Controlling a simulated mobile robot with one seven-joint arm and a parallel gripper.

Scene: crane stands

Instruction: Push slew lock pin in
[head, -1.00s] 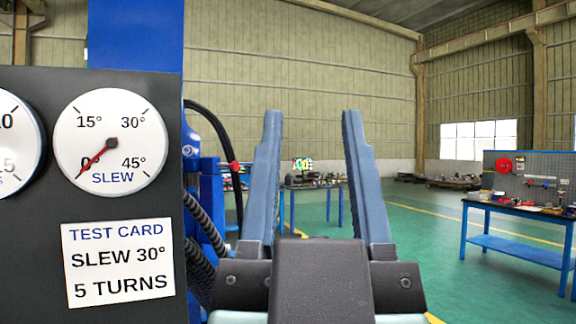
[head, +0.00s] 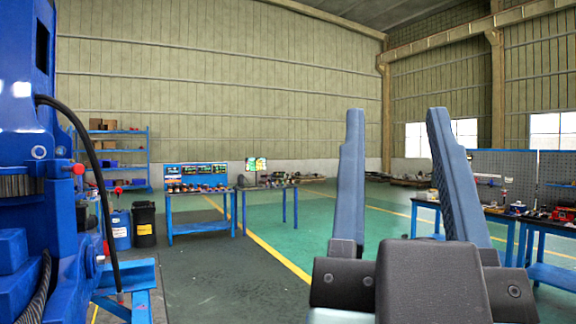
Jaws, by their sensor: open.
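A blue crane stand (head: 22,120) fills the left edge of the head view. A small red knob (head: 77,169) sticks out from its right side, beside the grey toothed ring (head: 22,186). It looks like the slew lock pin, but I cannot tell how far in it sits. My gripper (head: 396,118) is right of centre, with its two blue-grey fingers apart and nothing between them. It is well to the right of the knob and apart from the stand.
A black hose (head: 98,185) hangs down in front of the stand, near the knob. Blue workbenches stand behind (head: 200,215) and at the right (head: 512,218). A blue drum (head: 120,230) and a black bin (head: 144,224) stand behind the stand. The floor between is clear.

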